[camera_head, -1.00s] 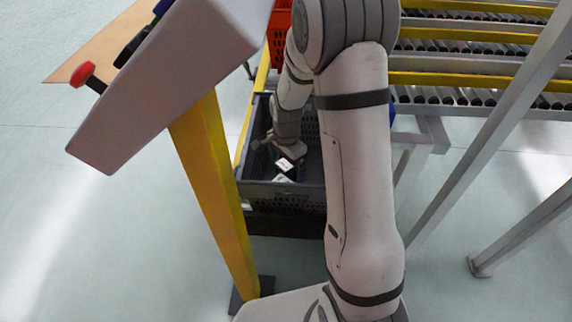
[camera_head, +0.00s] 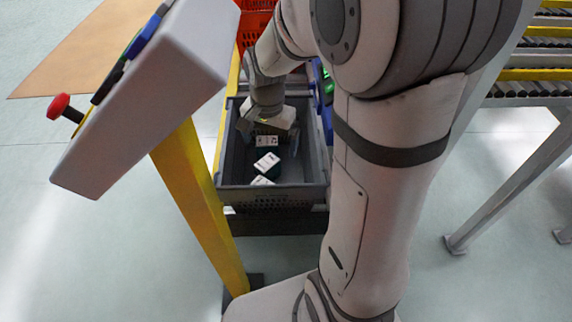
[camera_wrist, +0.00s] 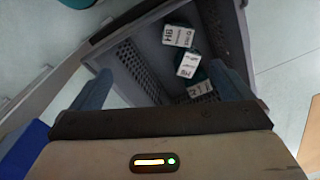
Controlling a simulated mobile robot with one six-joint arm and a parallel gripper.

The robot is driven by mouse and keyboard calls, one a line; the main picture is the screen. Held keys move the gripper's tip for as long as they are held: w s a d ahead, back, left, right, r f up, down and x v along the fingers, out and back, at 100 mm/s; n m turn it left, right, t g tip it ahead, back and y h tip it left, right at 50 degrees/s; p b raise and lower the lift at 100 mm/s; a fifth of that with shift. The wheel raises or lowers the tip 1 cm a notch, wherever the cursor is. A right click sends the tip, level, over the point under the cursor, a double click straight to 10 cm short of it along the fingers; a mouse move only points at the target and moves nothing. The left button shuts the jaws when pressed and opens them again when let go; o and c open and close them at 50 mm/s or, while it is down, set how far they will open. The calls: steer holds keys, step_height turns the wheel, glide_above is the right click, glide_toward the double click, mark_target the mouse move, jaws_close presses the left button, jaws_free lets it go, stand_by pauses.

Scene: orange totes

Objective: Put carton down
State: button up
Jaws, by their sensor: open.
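A dark grey crate (camera_head: 275,203) holds several small cartons with white, printed tops and dark green sides. In the head view, one carton (camera_head: 267,141) lies just under my gripper, a second carton (camera_head: 267,162) lies tilted in front of it, and a third (camera_head: 262,181) is near the front wall. My gripper (camera_head: 266,128) is over the crate, partly hidden by its own wrist. In the wrist view my gripper (camera_wrist: 165,88) is open, with nothing between its fingers. Three cartons show beyond it on the crate floor; the nearest (camera_wrist: 200,88) is partly hidden by the gripper.
An orange-red crate (camera_head: 252,25) stands behind the grey one. A yellow post (camera_head: 200,205) with a red button (camera_head: 60,107) is close on the left. A roller conveyor (camera_head: 535,88) stands at the right. The crate's right part looks bare.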

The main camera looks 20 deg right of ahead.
steer(key=s+r+n, duration=0.4)
steer(key=s+n, duration=0.4)
steer(key=s, duration=0.6)
steer(key=shift+d+t, duration=0.15)
steer(key=shift+t, duration=0.25)
steer(key=shift+r, duration=0.1)
